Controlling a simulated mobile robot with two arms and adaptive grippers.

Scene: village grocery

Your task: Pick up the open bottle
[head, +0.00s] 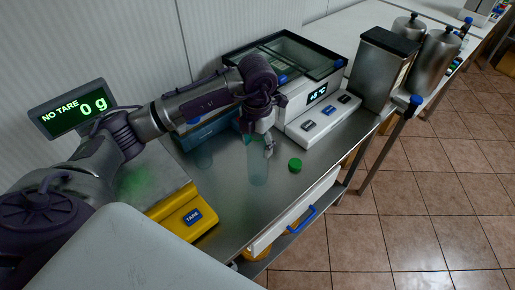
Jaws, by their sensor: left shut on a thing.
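The open bottle (257,168) is a see-through, pale teal cylinder without a cap, upright over the steel counter. My left gripper (259,142) reaches down from above and is shut on its upper part. The fingers hide the bottle's mouth. I cannot tell whether its base touches the counter. A green cap (295,165) lies on the counter just right of the bottle. My right gripper is out of view.
Behind are a glass-lidded cooler (288,56) and a white button panel (318,121). Metal canisters (435,56) stand right. The counter's front edge and a drawer (295,212) lie nearer.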

